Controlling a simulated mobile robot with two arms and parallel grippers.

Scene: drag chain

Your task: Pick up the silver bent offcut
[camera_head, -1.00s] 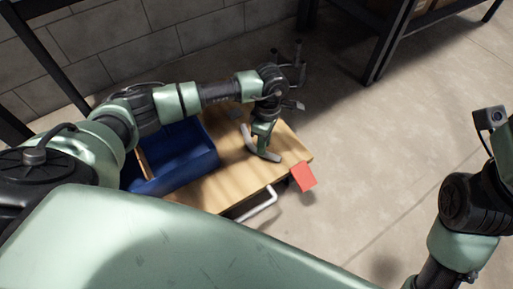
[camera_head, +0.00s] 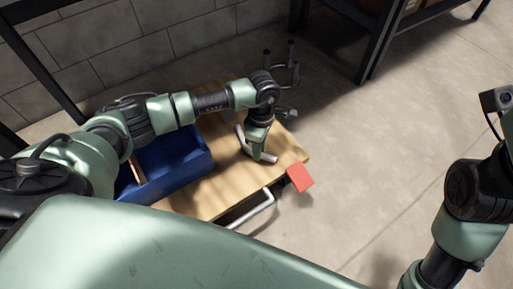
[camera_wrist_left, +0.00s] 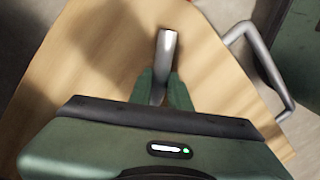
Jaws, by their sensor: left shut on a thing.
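The silver bent offcut (camera_head: 242,137) is a grey bent tube at the wooden table top's (camera_head: 215,190) right part. My left gripper (camera_head: 257,153) points down and is shut on the offcut. In the left wrist view, the offcut (camera_wrist_left: 167,48) runs between the two green fingers (camera_wrist_left: 165,88), and its rounded end sticks out beyond them. Whether it touches the table is hard to tell. My right arm (camera_head: 465,220) is at the right edge, with its gripper out of view.
A blue bin (camera_head: 190,172) stands on the table left of my left gripper. A red plate (camera_head: 299,178) is at the table's right corner. A pale bent handle (camera_head: 262,207) sticks out at the table's front edge. Bare floor (camera_head: 370,160) lies to the right.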

